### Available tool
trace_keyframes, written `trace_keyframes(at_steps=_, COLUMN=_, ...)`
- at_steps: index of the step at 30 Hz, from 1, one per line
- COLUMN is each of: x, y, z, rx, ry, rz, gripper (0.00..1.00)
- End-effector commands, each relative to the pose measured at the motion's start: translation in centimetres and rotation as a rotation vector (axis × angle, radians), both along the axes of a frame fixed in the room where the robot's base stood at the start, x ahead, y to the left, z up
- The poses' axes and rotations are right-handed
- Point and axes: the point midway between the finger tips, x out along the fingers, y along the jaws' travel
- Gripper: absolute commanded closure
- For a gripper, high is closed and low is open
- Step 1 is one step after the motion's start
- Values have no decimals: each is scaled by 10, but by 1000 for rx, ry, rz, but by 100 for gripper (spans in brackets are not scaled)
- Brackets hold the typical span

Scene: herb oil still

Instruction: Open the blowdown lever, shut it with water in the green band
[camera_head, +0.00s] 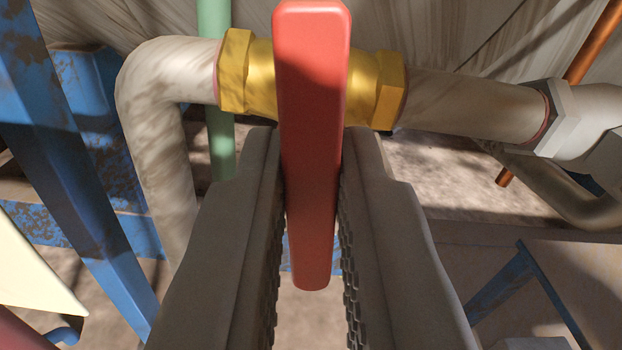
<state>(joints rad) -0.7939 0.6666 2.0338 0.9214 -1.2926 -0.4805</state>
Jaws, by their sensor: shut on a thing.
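The blowdown lever is a flat red bar (312,70) in the middle of the view. It stands across a brass valve body (240,75) set in a pale pipe, its long side running crosswise to that pipe. My gripper (312,190) has one jaw on each side of the lever and is shut on it. The lever's lower end shows between the jaws. No water gauge or green band can be seen in this view.
The pale pipe (470,100) runs right to a grey hex fitting (560,118) and bends down at the left. A green pipe (215,140) passes behind it. Blue frame bars (90,170) stand left, with another blue bar (500,280) lower right. A copper pipe (595,40) is upper right.

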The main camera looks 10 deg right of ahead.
Motion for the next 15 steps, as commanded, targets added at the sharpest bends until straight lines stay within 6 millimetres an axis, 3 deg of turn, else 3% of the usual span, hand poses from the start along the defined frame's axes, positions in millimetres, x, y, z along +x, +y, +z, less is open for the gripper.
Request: trace_keyframes(at_steps=15, x=0, y=1, z=0, rx=-291, ry=23, rz=1, gripper=100)
